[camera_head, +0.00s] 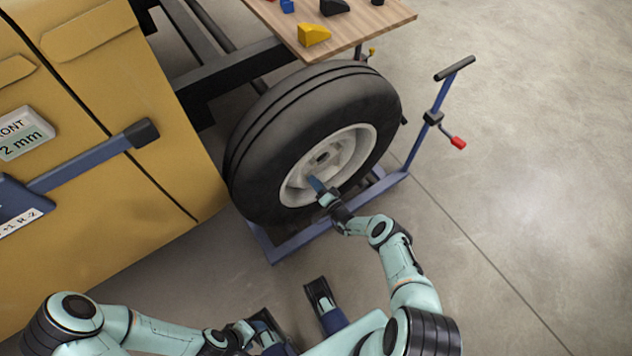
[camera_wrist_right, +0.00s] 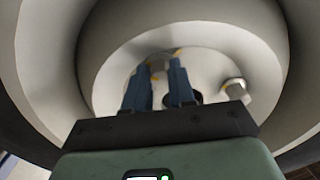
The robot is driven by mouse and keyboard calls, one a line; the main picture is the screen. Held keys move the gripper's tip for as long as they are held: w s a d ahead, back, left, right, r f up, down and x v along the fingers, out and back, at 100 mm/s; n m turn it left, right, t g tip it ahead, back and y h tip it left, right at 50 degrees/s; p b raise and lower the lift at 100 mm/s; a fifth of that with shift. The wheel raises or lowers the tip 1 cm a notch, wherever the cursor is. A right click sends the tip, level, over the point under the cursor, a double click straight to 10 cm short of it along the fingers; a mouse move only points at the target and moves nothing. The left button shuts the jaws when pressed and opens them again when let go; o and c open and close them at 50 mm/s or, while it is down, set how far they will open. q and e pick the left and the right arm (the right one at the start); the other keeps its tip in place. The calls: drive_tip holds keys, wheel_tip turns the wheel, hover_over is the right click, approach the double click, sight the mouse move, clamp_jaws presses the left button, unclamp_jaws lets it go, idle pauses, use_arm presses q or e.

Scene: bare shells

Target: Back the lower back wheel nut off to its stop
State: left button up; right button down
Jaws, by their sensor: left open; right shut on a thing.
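The wheel (camera_head: 268,140) has a black tyre and a pale rim; its hub plate (camera_wrist_right: 212,72) shows in the right wrist view. My right gripper (camera_head: 315,184) reaches the lower part of the hub. In the right wrist view its two blue fingers (camera_wrist_right: 160,72) are closed in on a wheel nut, which they mostly hide. I cannot tell from its looks which nut it is. Another silver nut (camera_wrist_right: 236,89) stands free to the right, beside the dark centre hole (camera_wrist_right: 198,97). My left gripper (camera_head: 246,330) is open, low in the head view, away from the wheel.
A blue wheel stand (camera_head: 290,245) with a post and red-knobbed crank (camera_head: 457,143) surrounds the wheel's foot. A wooden table (camera_head: 370,22) with coloured blocks is above. A yellow body panel (camera_head: 120,210) with a blue bar (camera_head: 90,162) fills the left. Floor at right is clear.

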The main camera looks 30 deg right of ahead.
use_arm(q)
drive_tip(key=shift+r, duration=0.1)
use_arm(e)
drive_tip(key=shift+s+d+n, duration=0.1)
drive_tip(key=shift+d+n, duration=0.05)
drive_tip(key=shift+n, duration=0.45)
drive_tip(key=c, duration=0.9)
unclamp_jaws()
drive_tip(key=shift+c, duration=0.2)
use_arm(q)
drive_tip(key=shift+r, duration=0.1)
drive_tip(key=shift+g, duration=0.4)
drive_tip(key=shift+s+r+p, duration=0.3)
drive_tip(key=shift+r+p, duration=0.35)
drive_tip(key=shift+p, duration=0.25)
drive_tip(key=shift+s+r+p, duration=0.35)
drive_tip(key=shift+r+p, duration=0.25)
drive_tip(key=shift+p, duration=0.25)
drive_tip(key=shift+s+r+p, duration=0.3)
drive_tip(key=shift+r+p, duration=0.35)
drive_tip(key=shift+p, duration=0.25)
use_arm(e)
drive_tip(key=s, duration=1.3)
drive_tip(key=shift+s+d, duration=0.15)
drive_tip(key=shift+d, duration=0.3)
